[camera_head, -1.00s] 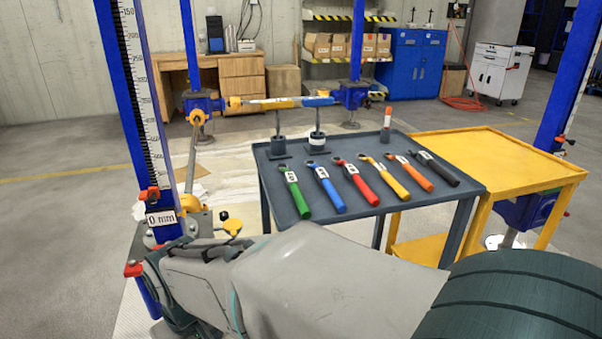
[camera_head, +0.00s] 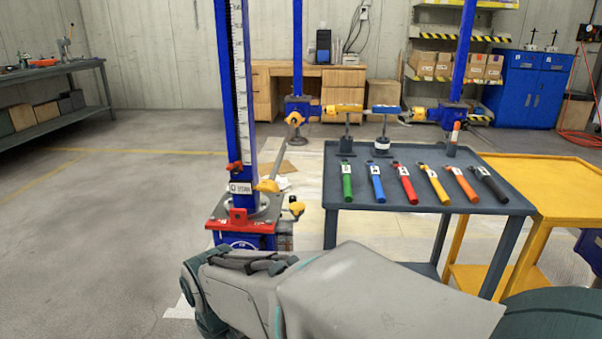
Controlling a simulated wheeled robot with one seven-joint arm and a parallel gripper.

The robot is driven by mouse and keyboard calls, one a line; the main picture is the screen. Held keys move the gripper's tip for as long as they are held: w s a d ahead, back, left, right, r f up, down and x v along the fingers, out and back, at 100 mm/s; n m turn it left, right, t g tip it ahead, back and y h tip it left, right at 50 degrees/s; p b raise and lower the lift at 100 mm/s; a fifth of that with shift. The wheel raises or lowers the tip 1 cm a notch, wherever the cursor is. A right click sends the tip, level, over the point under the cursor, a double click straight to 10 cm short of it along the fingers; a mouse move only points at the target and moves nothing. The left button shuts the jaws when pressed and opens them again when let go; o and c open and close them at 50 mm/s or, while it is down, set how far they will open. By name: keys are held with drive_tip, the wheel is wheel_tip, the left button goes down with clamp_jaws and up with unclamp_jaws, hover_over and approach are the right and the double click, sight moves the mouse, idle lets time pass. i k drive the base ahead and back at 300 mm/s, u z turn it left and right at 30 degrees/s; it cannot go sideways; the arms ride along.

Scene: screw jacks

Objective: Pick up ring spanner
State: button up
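Several ring spanners lie side by side on a dark grey table (camera_head: 336,165). Their handles are green (camera_head: 347,186), blue (camera_head: 377,188), red (camera_head: 408,190), yellow (camera_head: 438,190), orange (camera_head: 466,190) and black (camera_head: 492,188). Each has a small white label whose text is too small to read. The handles point towards me, and the ring ends lie at the far side. My arm's grey links cross the bottom of the view, in front of the table. My gripper is not visible, so I cannot see whether it holds anything.
A blue screw jack (camera_head: 225,75) with a scale and a red-edged base stands left of the table. Two stands (camera_head: 383,148) are at the table's back edge. A yellow table (camera_head: 555,200) adjoins on the right. The floor at left is clear up to a workbench (camera_head: 60,70).

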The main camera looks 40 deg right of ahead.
sight(443, 198)
drive_tip(key=u, duration=0.5)
drive_tip(key=i, duration=1)
drive_tip(key=z, duration=3.5)
drive_tip(key=i, duration=0.5)
drive_tip(key=u, duration=0.05)
drive_tip(key=k, duration=0.5)
drive_tip(key=z, duration=1.65)
drive_tip(key=i, duration=0.85)
